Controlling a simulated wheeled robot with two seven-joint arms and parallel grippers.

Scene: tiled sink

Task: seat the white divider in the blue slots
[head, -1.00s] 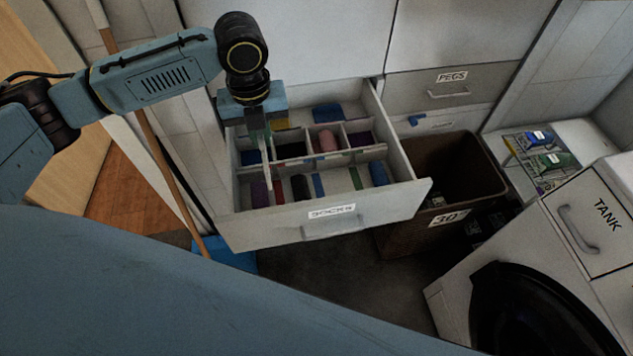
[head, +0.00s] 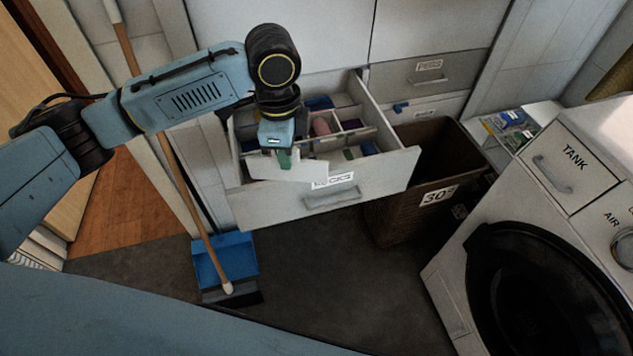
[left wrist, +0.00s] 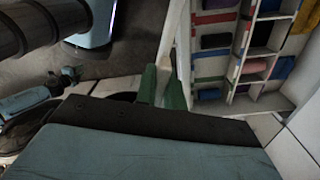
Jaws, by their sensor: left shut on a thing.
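My left gripper (head: 287,158) is shut on the white divider (head: 306,171), a flat white plate. In the head view the plate shows broad side on, over the left front of the open drawer (head: 300,208). In the left wrist view the green fingertips (left wrist: 161,88) pinch the plate (left wrist: 173,42), seen nearly edge on, beside the drawer's compartments. Coloured strips, including a blue one (left wrist: 208,94), show inside the drawer there. I cannot tell for sure which marks are the blue slots. The gripper and plate hide the drawer's left front compartments.
The drawer holds rolled socks, a pink one (head: 321,126) among them. A brown basket (head: 400,205) stands right of it, near a white machine (head: 560,215).

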